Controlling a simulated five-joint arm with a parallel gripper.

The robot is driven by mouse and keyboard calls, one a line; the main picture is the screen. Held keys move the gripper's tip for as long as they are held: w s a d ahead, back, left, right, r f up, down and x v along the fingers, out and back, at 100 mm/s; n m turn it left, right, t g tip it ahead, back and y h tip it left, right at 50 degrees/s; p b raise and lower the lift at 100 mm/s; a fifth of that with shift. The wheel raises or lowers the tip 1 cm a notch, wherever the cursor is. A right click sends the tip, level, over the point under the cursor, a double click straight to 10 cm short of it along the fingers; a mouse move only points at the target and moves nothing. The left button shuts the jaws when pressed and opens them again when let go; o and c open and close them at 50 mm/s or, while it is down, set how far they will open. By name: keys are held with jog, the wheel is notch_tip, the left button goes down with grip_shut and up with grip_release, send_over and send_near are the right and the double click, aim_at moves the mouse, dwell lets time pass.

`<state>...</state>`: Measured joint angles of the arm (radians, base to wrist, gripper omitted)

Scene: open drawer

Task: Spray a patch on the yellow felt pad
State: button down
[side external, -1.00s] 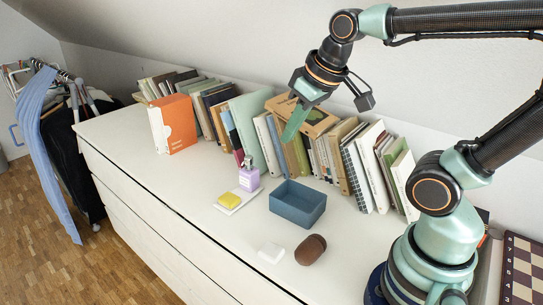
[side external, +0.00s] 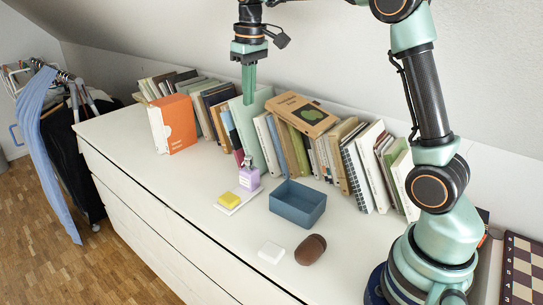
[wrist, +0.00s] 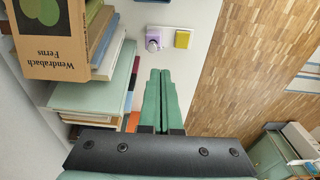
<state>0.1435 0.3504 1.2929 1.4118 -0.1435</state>
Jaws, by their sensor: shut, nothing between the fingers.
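The yellow felt pad (side external: 228,199) lies on a white tray (side external: 240,204) on the white dresser top. It also shows in the wrist view (wrist: 183,39). A purple bottle (side external: 249,180) with a grey top stands upright at the tray's far right end. In the wrist view the bottle (wrist: 152,42) is seen from above, left of the pad. My gripper (side external: 248,102), with green fingers, is shut and empty, pointing down. It is high above the dresser, over the bottle and in front of the books. Its fingertips (wrist: 161,73) are together in the wrist view.
A blue open box (side external: 298,207) stands right of the bottle. A white block (side external: 271,252) and a brown rounded object (side external: 311,250) lie nearer the front. A row of books (side external: 215,110) lines the wall behind. The dresser top left of the tray is clear.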

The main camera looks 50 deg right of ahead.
aim_at(249, 157)
jog(key=shift+g, duration=0.5)
jog(key=shift+w+d+f, duration=0.5)
jog(key=shift+w+f, duration=0.15)
jog(key=shift+w, duration=0.1)
jog(key=shift+w+d+f, duration=0.5)
jog(key=shift+w+f, duration=0.15)
jog(key=shift+w, duration=0.1)
jog(key=shift+f, duration=0.1)
notch_tip(249, 157, down, 14)
jog(key=shift+r, duration=0.1)
jog(key=shift+f, duration=1)
notch_tip(249, 157, up, 14)
jog(key=shift+r, duration=0.2)
dwell(1.6)
